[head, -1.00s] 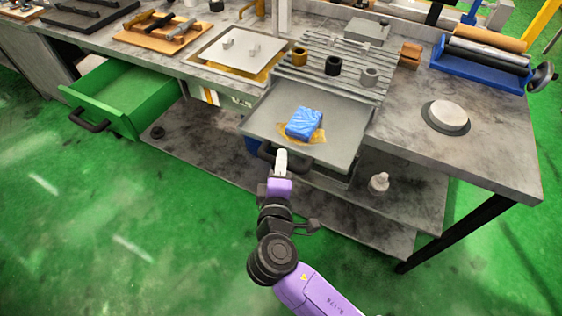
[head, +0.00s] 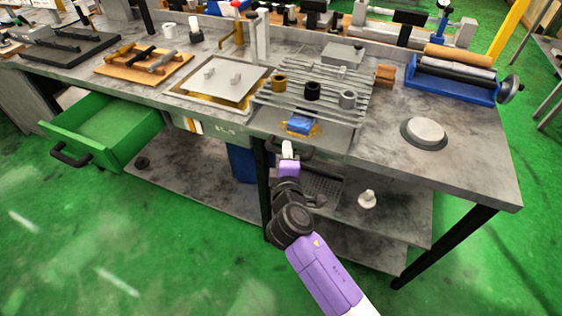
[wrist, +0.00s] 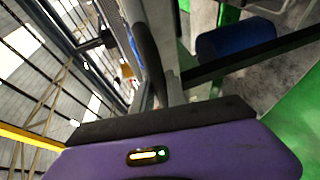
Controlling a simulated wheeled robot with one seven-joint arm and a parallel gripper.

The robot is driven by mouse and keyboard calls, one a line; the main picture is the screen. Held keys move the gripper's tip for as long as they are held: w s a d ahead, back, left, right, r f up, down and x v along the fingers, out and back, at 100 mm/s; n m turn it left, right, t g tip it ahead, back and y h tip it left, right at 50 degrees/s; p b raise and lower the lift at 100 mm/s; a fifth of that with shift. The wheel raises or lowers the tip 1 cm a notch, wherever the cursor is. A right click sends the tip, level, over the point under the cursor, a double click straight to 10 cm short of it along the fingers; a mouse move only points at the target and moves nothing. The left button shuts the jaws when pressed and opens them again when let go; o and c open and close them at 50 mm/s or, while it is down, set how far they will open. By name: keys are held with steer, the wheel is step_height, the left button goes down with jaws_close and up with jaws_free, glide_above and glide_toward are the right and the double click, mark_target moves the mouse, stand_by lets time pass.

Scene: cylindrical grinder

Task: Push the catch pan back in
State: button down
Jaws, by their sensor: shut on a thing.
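The grey catch pan (head: 338,136) sits under the slatted rack (head: 325,85) at the bench front, mostly in, with a strip of its front still showing. A blue cloth (head: 299,124) lies in it on a yellowish stain, partly hidden by the rack. My gripper (head: 288,148) is at the pan's front, shut on the dark handle, which also shows as a curved bar in the wrist view (wrist: 147,55). The fingertips are not clear in the wrist view.
A green drawer (head: 105,135) stands open at the left. Black, brass and grey rings stand on the rack. The green floor in front is clear.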

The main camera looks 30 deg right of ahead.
steer(key=c, duration=1.3)
jaws_free()
steer(key=shift+s, duration=0.1)
steer(key=shift+b+v, duration=0.5)
steer(key=shift+v, duration=3.35)
